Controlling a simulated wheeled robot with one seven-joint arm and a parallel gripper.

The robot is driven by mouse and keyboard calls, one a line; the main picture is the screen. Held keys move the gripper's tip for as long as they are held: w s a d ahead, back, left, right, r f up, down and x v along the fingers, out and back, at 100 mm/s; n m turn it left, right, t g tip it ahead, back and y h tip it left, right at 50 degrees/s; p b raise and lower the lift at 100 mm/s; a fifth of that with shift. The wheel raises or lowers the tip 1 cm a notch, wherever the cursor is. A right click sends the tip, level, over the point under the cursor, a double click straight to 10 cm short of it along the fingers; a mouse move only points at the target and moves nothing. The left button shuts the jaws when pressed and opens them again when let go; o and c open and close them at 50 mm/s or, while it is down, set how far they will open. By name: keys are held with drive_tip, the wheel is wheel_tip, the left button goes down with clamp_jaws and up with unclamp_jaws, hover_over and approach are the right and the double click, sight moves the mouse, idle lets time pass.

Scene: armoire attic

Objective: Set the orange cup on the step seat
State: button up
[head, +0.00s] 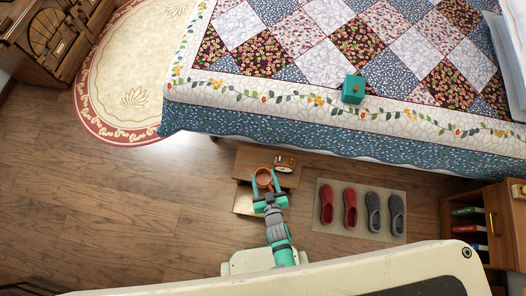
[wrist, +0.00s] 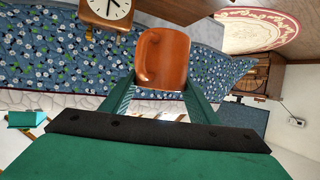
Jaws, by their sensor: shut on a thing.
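The orange cup (head: 264,178) is between the fingers of my gripper (head: 266,187), which is shut on it. In the wrist view the cup (wrist: 163,55) sits between the two green fingers (wrist: 162,98). The step seat (head: 248,160) is a small wooden two-step stool beside the bed. The cup is over the step seat in the head view, close to the clock's left. I cannot tell whether it touches the wood. My gripper and arm hide part of the lower step.
A small wooden clock (head: 285,163) stands on the right of the step seat. The bed (head: 330,40) is just behind, with a teal box (head: 353,89) on it. A mat (head: 383,232) with red and grey shoes lies to the right. Floor at left is clear.

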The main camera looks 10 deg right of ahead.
drive_tip(key=shift+w+a+f, duration=0.65)
drive_tip(key=shift+w+f, duration=1.45)
drive_tip(key=shift+w, duration=0.1)
drive_tip(key=shift+w+a+f, duration=0.65)
drive_tip(key=shift+w+f, duration=1.45)
drive_tip(key=shift+w, duration=0.1)
drive_tip(key=shift+w+a+f, duration=0.65)
drive_tip(key=shift+w+f, duration=1.45)
drive_tip(key=shift+w, duration=0.1)
drive_tip(key=shift+f, duration=0.1)
drive_tip(key=o, duration=1.2)
